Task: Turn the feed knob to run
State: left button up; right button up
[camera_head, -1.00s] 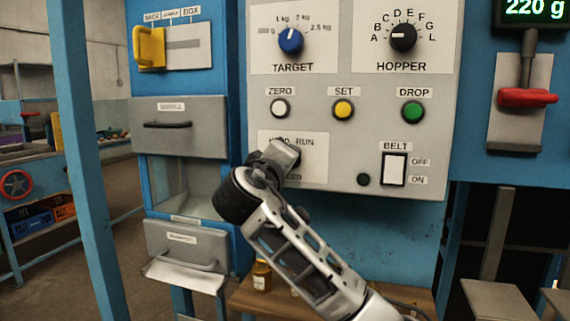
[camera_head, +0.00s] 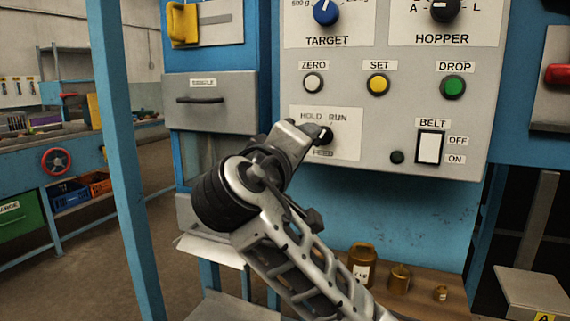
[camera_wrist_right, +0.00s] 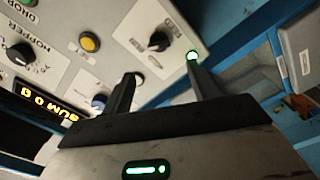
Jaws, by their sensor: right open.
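The feed knob (camera_head: 326,137) is a small black knob on a white plate, below the words HOLD and RUN. My right gripper (camera_head: 312,131) is close beside it on the left and partly covers the plate. In the wrist view the black knob (camera_wrist_right: 158,41) shows ahead, between the lines of the two open fingers (camera_wrist_right: 162,68). The fingers appear empty, and I cannot tell whether they touch the knob. Which way the knob points is not clear. My left gripper is out of view.
Above the plate are the ZERO (camera_head: 313,83), SET (camera_head: 379,85) and DROP (camera_head: 453,87) buttons. The white BELT switch (camera_head: 429,148) is to the right. Brown jars (camera_head: 362,264) stand on a wooden shelf below. A blue post (camera_head: 135,160) stands at left.

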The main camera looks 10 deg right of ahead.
jog(key=v, duration=0.6)
jog(key=shift+w+f, duration=0.1)
jog(key=shift+w, duration=0.05)
